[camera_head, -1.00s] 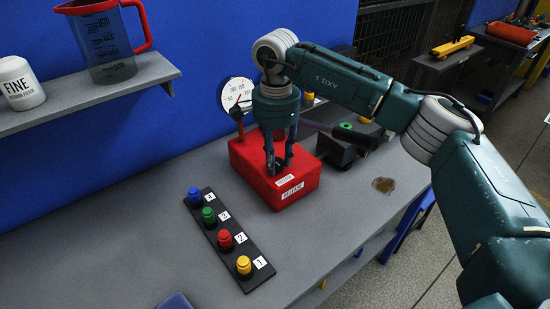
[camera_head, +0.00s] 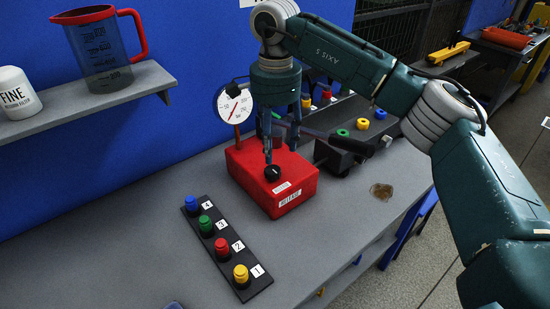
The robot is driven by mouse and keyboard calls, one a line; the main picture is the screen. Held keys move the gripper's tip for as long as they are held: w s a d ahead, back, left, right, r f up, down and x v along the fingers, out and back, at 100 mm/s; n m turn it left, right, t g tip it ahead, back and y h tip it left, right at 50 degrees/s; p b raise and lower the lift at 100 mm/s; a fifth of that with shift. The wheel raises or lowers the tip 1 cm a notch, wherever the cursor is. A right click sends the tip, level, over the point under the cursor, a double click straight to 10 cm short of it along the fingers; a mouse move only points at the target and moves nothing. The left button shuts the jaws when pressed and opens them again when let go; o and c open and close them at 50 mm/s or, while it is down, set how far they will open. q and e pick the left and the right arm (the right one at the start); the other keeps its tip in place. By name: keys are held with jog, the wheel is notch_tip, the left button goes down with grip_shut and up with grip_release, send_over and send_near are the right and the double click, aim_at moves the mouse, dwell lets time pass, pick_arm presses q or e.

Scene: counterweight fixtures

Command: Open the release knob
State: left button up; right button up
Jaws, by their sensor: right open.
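The red release box (camera_head: 254,186) sits on the grey bench, with white labels on its front and top. A black release knob (camera_head: 272,173) shows on its top. My right gripper (camera_head: 281,152) points down just above and behind the knob, its two fingers apart and empty. Whether a fingertip touches the knob or the box I cannot tell. My left gripper is not in view.
A pressure gauge (camera_head: 235,104) stands behind the box. A black strip with several coloured, numbered pegs (camera_head: 221,247) lies in front. A black device (camera_head: 345,151) stands to the right. A shelf (camera_head: 92,101) with a jug is at upper left.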

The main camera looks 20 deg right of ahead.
notch_tip(320, 180, up, 5)
jog(key=shift+r, duration=0.15)
dwell(0.4)
